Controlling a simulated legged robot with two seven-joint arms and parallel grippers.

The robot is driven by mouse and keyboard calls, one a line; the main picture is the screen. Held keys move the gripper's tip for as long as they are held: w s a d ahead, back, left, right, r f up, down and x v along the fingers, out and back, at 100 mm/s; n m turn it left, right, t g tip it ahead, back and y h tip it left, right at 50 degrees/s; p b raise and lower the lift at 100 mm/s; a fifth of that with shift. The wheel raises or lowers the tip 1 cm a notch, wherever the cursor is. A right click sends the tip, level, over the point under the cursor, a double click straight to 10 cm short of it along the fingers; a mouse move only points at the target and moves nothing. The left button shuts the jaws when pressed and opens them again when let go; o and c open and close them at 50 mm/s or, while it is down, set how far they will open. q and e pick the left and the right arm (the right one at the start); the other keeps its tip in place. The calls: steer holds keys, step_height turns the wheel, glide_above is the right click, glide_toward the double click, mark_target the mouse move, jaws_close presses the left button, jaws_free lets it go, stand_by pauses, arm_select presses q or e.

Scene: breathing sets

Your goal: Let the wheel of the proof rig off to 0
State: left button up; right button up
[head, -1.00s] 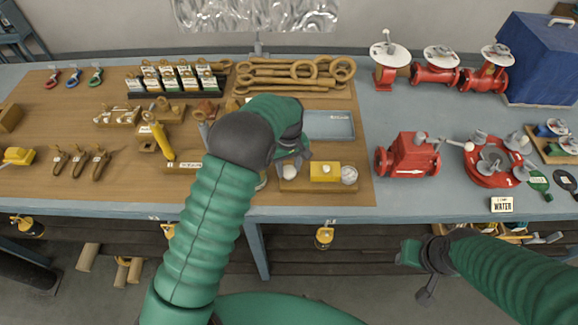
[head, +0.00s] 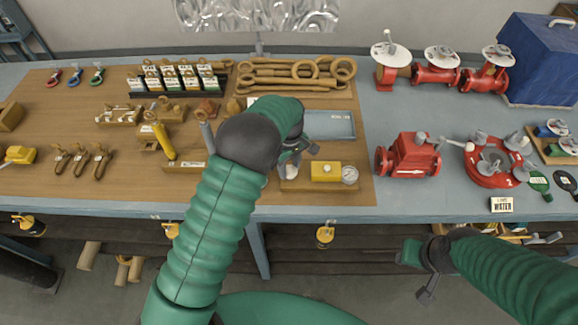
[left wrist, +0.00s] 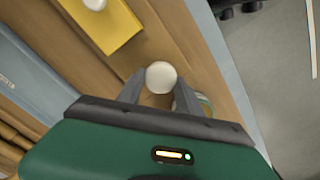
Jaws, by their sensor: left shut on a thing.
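The proof rig stands near the front edge of the wooden board. It has a wooden base (head: 315,187), a yellow block (head: 325,172) and a round gauge (head: 350,174), whose reading is too small to tell. My left gripper (head: 291,164) is at the left end of the rig. In the left wrist view, a cream round knob (left wrist: 161,77) sits between my left fingers, which are shut on it. Whether this knob belongs to the wheel is not clear; the gripper hides the rest. My right gripper (head: 428,288) hangs low in front of the bench, its fingers unclear.
A grey-blue tray (head: 329,124) lies behind the rig, and gold rods and rings (head: 295,75) behind that. Red valves (head: 410,157) stand to the right. The bench's front edge is close to the rig.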

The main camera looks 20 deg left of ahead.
mark_target(291, 170)
arm_select(q)
steer(key=shift+s+d+f, duration=0.15)
steer(key=shift+s, duration=0.05)
steer(key=o, duration=1.1)
steer(key=shift+o, duration=1.3)
steer(key=shift+w+d, duration=0.1)
steer(key=shift+r, duration=0.25)
step_height(291, 170, up, 16)
steer(key=b, duration=0.2)
steer(key=shift+r+b, duration=0.25)
steer(key=shift+b, duration=0.15)
